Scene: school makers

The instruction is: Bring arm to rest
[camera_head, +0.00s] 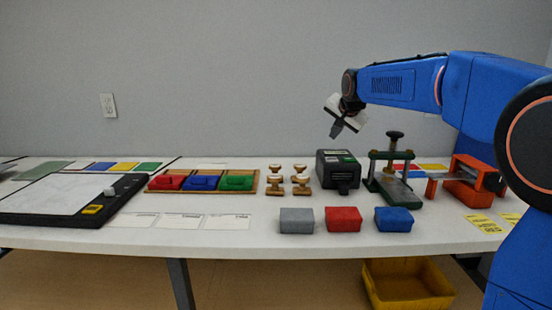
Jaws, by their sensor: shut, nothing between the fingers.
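My gripper (336,129) is at the end of my blue arm, which reaches in from the right. It hangs in the air above the back of the table, pointing down and a little left. Its fingers are shut, with nothing held. It is above and apart from the black box-shaped device (338,170) below it.
The white table (150,239) holds a wooden tray (256,188) of red, blue and green pieces, wooden stamps (301,181), a green press (391,182) and an orange device (466,195). Grey (296,221), red (343,219) and blue (394,219) blocks line the front. A yellow bin (408,285) is below.

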